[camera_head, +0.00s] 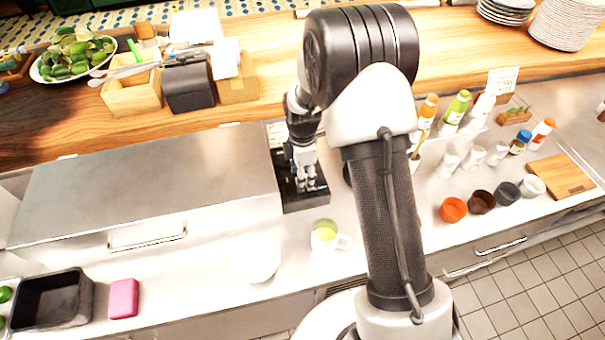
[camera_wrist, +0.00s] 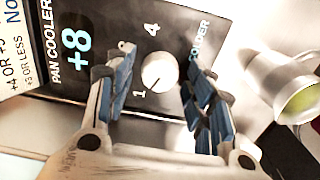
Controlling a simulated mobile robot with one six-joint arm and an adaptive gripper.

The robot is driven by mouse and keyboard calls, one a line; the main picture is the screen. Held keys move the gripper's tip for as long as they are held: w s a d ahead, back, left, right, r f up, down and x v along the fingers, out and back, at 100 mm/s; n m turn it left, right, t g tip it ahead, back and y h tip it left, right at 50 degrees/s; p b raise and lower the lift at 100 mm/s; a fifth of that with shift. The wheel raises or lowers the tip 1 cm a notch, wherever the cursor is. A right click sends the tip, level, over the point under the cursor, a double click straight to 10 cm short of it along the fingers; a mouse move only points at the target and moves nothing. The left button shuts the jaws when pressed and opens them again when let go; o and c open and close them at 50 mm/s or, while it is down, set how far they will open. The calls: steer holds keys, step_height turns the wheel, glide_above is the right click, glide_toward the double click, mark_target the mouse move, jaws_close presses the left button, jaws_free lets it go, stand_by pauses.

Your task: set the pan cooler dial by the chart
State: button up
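The black pan cooler panel (camera_wrist: 66,17) fills the middle of the wrist view; it also shows under my gripper in the head view (camera_head: 309,202). Its display (camera_wrist: 76,53) reads +8 in light blue. The round white dial (camera_wrist: 160,72) has 1 at its lower left, 4 above it and "COLDER" at its right. I cannot clearly tell which number its mark points to. The chart (camera_wrist: 14,60) is cut off at the left, with "+4 OR +5" and "+3 OR LESS" readable. My gripper (camera_wrist: 162,66) is open, its blue-padded fingers either side of the dial, apparently apart from it.
A white mug with green liquid (camera_head: 325,234) stands close in front of the panel. A white bowl (camera_head: 259,261) is left of it. Small cups (camera_head: 481,202) and bottles (camera_head: 457,107) stand to the right. The steel lid (camera_head: 150,178) left of the panel is clear.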

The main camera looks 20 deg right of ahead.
steer(key=c, duration=0.9)
steer(key=shift+o, duration=0.2)
steer(key=shift+m, duration=0.4)
steer(key=m, duration=0.5)
steer(key=shift+m, duration=0.3)
steer(key=m, duration=0.9)
steer(key=shift+m, duration=0.4)
steer(key=m, duration=0.3)
steer(key=shift+m, duration=0.4)
steer(key=m, duration=0.7)
